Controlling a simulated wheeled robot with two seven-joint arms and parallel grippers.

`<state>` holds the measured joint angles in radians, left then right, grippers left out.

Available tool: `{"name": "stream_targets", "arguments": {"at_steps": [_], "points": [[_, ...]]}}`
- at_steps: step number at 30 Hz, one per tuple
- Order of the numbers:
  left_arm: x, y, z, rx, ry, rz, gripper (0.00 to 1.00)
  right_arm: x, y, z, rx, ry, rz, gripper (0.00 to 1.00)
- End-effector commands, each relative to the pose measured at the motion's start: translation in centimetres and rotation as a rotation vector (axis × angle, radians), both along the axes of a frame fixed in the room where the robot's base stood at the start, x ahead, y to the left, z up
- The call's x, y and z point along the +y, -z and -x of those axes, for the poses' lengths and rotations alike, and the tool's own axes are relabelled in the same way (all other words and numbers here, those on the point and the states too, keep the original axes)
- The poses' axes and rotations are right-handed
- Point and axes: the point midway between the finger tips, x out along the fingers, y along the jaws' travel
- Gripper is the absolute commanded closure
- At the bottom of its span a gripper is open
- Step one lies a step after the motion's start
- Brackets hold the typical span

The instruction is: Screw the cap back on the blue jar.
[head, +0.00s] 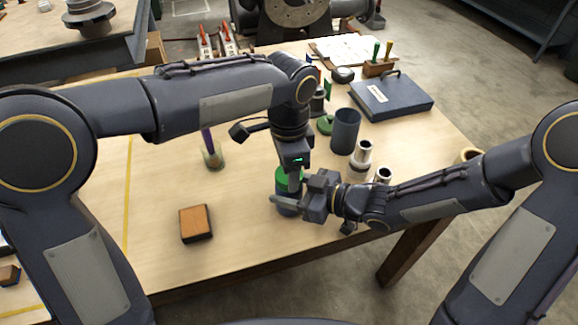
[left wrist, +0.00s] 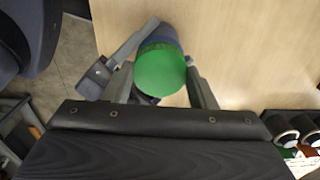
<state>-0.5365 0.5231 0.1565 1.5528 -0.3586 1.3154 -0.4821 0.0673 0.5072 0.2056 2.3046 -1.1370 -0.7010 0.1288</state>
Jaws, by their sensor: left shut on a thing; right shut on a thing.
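The blue jar (head: 288,207) stands near the front edge of the table, largely hidden by my right gripper. My right gripper (head: 290,200) comes in from the right and is shut around the jar's side; part of it also shows in the left wrist view (left wrist: 108,68). The green cap (head: 288,182) is at the top of the jar, and I cannot tell whether it is seated or slightly raised. My left gripper (head: 292,172) points down from above and is shut on the cap. In the left wrist view the cap (left wrist: 160,72) lies between the left fingers, with the jar's blue side (left wrist: 163,33) behind it.
A dark cup (head: 345,132), silver-topped cylinders (head: 362,153) and a green disc (head: 325,124) stand right of and behind the jar. A blue case (head: 391,96) lies farther back. A glass with a purple item (head: 212,155) and an orange-topped block (head: 196,223) are left, with clear table around.

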Motion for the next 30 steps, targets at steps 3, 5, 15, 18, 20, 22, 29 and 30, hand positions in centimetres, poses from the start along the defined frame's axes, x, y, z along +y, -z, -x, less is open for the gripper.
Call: {"name": "stream_targets", "arguments": {"at_steps": [3, 5, 15, 18, 20, 22, 29, 30], "points": [[0.06, 0.03, -0.06, 0.002, 0.327, 0.002, 0.7, -0.02, -0.01, -0.03, 0.0, 0.001, 0.0, 1.0], [0.08, 0.05, -0.08, 0.002, 0.499, 0.001, 0.7, -0.02, -0.01, -0.02, 0.0, 0.001, 0.0, 1.0], [0.01, 0.09, -0.12, 0.001, 1.47, 0.002, 0.7, -0.02, -0.01, -0.03, 0.0, 0.001, 0.0, 1.0], [-0.01, 0.11, -0.15, 0.0, 1.755, 0.003, 0.7, -0.02, -0.01, -0.03, 0.0, 0.001, 0.0, 1.0], [-0.03, 0.1, -0.12, -0.001, 1.927, 0.003, 0.7, -0.03, 0.0, -0.03, 0.0, 0.001, 0.0, 1.0], [-0.03, 0.14, -0.13, 0.0, 2.126, 0.003, 0.7, -0.03, 0.0, -0.03, 0.0, 0.001, 0.0, 1.0], [-0.07, 0.15, -0.11, 0.0, 2.634, 0.002, 0.7, -0.03, -0.01, -0.02, 0.0, 0.001, 0.0, 1.0], [-0.1, 0.14, -0.09, -0.001, 2.683, 0.002, 0.7, -0.03, -0.01, -0.02, 0.0, 0.001, 0.0, 1.0]]}}
